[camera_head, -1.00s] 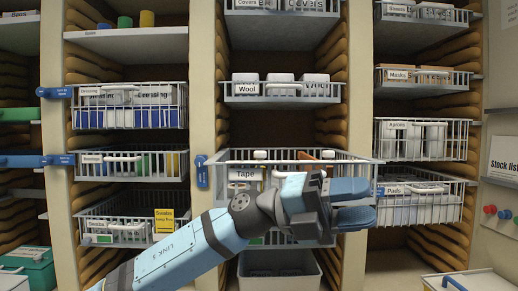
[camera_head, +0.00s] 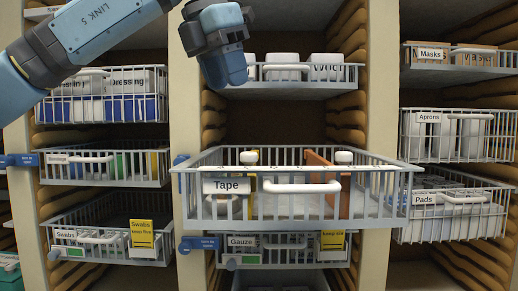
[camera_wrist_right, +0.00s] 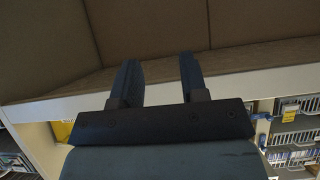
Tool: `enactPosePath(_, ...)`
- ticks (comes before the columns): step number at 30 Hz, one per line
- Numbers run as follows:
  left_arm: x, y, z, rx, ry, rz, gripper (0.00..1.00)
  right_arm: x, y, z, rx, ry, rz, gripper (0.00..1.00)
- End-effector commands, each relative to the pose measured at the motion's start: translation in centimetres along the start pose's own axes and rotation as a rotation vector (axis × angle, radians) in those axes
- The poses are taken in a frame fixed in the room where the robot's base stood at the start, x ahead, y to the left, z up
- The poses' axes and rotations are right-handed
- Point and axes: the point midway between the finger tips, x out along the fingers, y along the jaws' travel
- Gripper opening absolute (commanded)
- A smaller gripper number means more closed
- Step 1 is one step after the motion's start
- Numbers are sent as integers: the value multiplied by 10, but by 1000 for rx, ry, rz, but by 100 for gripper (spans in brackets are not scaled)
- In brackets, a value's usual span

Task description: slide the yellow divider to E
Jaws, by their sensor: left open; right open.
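The wire basket labelled Tape (camera_head: 300,208) is pulled out toward me in the middle column. A narrow yellow strip (camera_head: 252,184), perhaps the yellow divider, shows at its left behind the front wires. An orange-brown panel (camera_head: 322,172) stands in its right part. White knobs (camera_head: 249,157) stand above the rear of the basket. No letter E is readable. My left gripper (camera_head: 226,72) is above and behind the basket front, pointing down, open and apart from the basket. My right gripper (camera_wrist_right: 158,78) is open and empty in the right wrist view, away from the basket.
The Wool basket (camera_head: 290,88) is above, close to my left gripper. The Gauze basket (camera_head: 275,250) sits below. The Bandage (camera_head: 105,170) and Swabs baskets (camera_head: 95,235) are at left, the Aprons (camera_head: 455,135) and Pads baskets (camera_head: 450,212) at right.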

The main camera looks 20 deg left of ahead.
Motion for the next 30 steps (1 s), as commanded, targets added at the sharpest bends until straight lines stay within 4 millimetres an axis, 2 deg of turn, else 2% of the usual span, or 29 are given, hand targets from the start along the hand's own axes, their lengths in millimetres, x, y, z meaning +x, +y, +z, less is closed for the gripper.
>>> enactPosePath(4,10,1,-1,-1,1,5,41,-6,-3,11,5,-20,-3,40)
enactPosePath(8,33,1,-1,0,3,5,41,-12,-9,22,10,-44,-11,40)
enactPosePath(15,85,1,-1,0,2,2,41,-10,-8,13,6,-29,-10,40)
enactPosePath(21,118,0,0,0,1,2,41,-10,-7,9,3,-23,-9,40)
enactPosePath(25,130,0,0,0,-1,2,41,-11,-7,10,2,-25,-8,40)
enactPosePath(30,136,0,0,0,-1,2,41,-11,-6,12,1,-27,-6,40)
